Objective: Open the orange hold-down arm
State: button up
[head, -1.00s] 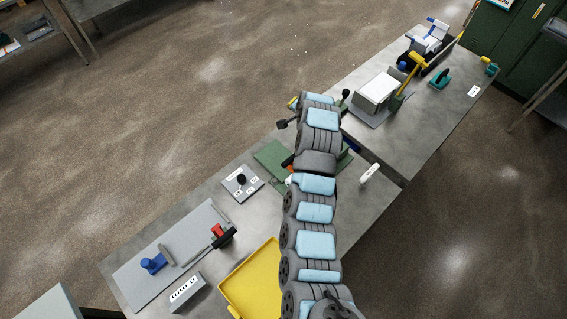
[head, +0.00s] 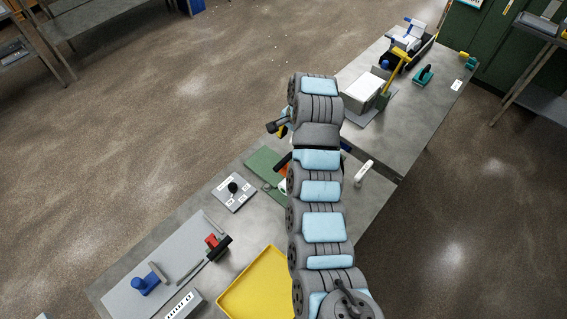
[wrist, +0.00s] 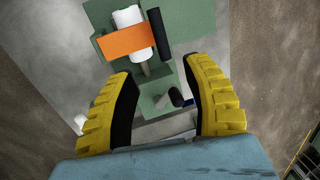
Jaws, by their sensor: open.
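The orange hold-down arm (wrist: 128,41) lies across a white cylinder (wrist: 128,18) on a green fixture (wrist: 193,22) in the wrist view. A black bar-shaped handle (wrist: 159,35) stands beside its right end. My gripper (wrist: 160,70) is open and empty, its two yellow ribbed fingers spread below the orange arm in the picture, apart from it. A dark short cylinder (wrist: 172,98) shows between the fingers. In the head view a sliver of the orange arm (head: 284,169) shows at the left of my arm, which hides most of the fixture. My gripper's fingers are mostly hidden there.
The bench carries a yellow tray (head: 256,284), a grey plate with a black knob (head: 233,187), and a grey board (head: 125,297) with a blue part and a red-and-black tool. A white box (head: 362,89) and a yellow lever (head: 397,67) stand farther back.

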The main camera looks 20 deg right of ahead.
aim_at(284, 161)
jog(key=shift+w+a+f, duration=0.2)
jog(key=shift+w+f, duration=0.2)
jog(key=shift+f, duration=1.95)
jog(key=shift+w+a+f, duration=0.25)
jog(key=shift+w+f, duration=0.1)
jog(key=shift+f, duration=2)
jog(key=shift+w+a+f, duration=0.2)
jog(key=shift+w+f, duration=0.2)
jog(key=shift+f, duration=1.95)
grip_shut()
